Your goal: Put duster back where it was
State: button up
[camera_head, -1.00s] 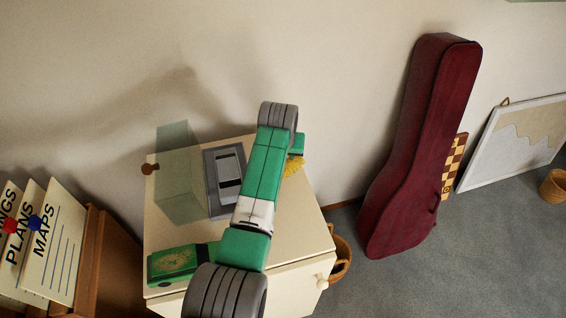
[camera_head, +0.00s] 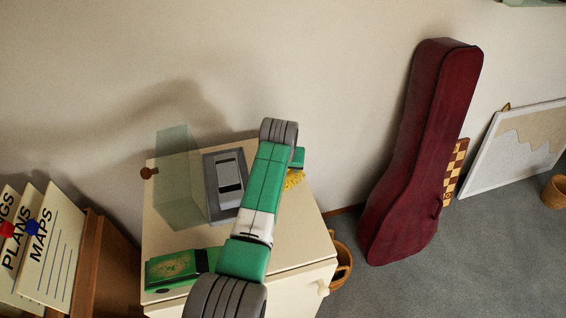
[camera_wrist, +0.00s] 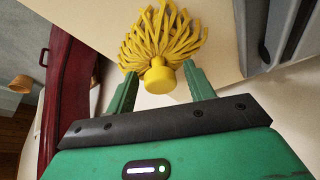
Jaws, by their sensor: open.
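The yellow duster (camera_head: 293,180) shows as a small patch of strands at the right side of the cream cabinet top, mostly hidden behind my arm. In the wrist view the duster (camera_wrist: 163,35) has fanned yellow strands and a round yellow handle end facing my gripper (camera_wrist: 160,88). The two green fingers are apart, one on each side of the handle end, with visible gaps. In the head view my gripper's fingertips are hidden. I cannot tell whether the duster rests on the cabinet.
A red guitar case (camera_head: 420,150) leans on the wall at right. A basket (camera_head: 342,262) stands beside the cabinet.

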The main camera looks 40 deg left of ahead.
jog(key=p+v, duration=0.3)
jog(key=v, duration=0.9)
jog(key=w+d+r+m+t+y, duration=0.1)
jog(key=w+d+r+m+t, duration=0.15)
jog(key=d+r+t, duration=0.45)
jog(key=w+d+r+m+t+y, duration=0.15)
jog(key=w+d+r, duration=0.25)
jog(key=d+r, duration=0.65)
jog(key=s+d+r+m+t+h, duration=0.1)
jog(key=s+d+r+t, duration=0.35)
jog(key=r, duration=0.35)
jog(key=s+d+r+t+h, duration=0.1)
jog(key=s+d+r+t, duration=0.2)
jog(key=d+r, duration=0.35)
jog(key=s+d+r+m+t+h, duration=0.2)
jog(key=s+d+r+t, duration=0.3)
jog(key=s+r, duration=0.5)
jog(key=s+d+h, duration=0.1)
jog(key=s+d, duration=0.1)
jog(key=s, duration=0.2)
jog(key=shift+r, duration=0.4)
jog(key=shift+s+d, duration=0.1)
